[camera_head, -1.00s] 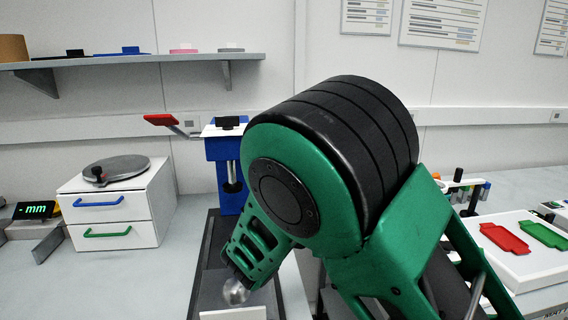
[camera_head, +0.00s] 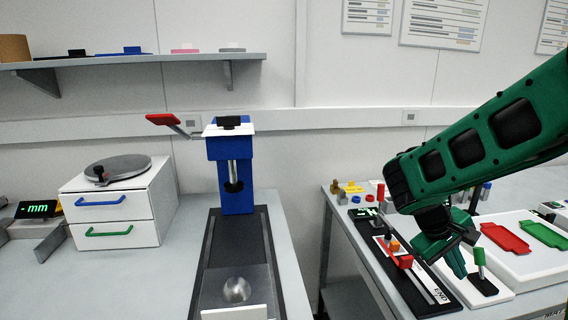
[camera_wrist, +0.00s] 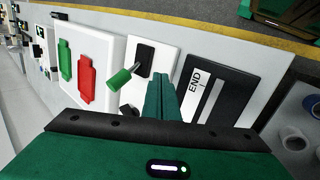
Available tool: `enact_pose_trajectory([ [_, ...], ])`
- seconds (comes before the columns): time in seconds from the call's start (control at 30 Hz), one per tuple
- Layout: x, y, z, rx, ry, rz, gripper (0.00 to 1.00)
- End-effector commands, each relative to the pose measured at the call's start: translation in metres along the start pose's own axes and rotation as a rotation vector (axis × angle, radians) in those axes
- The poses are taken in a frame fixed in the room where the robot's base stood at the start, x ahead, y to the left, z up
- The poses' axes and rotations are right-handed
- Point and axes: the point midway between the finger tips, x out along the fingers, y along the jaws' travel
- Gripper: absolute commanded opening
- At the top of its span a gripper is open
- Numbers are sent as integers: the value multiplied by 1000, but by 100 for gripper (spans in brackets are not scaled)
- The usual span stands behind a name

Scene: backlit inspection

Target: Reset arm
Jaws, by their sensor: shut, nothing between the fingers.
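My green arm reaches in from the right in the head view, and my gripper (camera_head: 462,262) hangs over the right-hand table. In the wrist view my gripper (camera_wrist: 160,84) shows its fingers together with nothing between them. The fingers point at a white plate (camera_wrist: 171,45) that carries a black pad and a green cylinder (camera_wrist: 122,79). The same green cylinder (camera_head: 479,257) stands just right of my gripper in the head view. I cannot tell whether the gripper touches anything.
A black board marked END (camera_head: 437,297) with a red slider (camera_head: 401,261) lies left of my gripper. A white tray (camera_head: 530,270) holds a red and a green plate. A blue press (camera_head: 232,165) and a white drawer unit (camera_head: 146,222) stand on the left table. A gap separates the tables.

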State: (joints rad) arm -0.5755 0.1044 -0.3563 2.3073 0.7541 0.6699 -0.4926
Motion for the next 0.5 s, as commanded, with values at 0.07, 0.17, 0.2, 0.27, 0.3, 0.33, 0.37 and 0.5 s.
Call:
enact_pose_trajectory([
  [0.07,6,7,28,90,-23,-86,0],
  [0.17,10,9,59,192,-47,-183,0],
  [0.2,11,9,72,233,-57,-220,0],
  [0.27,10,8,90,292,-70,-273,0],
  [0.3,10,7,102,331,-78,-307,0],
  [0.33,9,6,111,359,-84,-331,0],
  [0.37,7,5,119,389,-89,-356,0],
  [0.5,-1,-3,159,517,-113,-458,0],
])
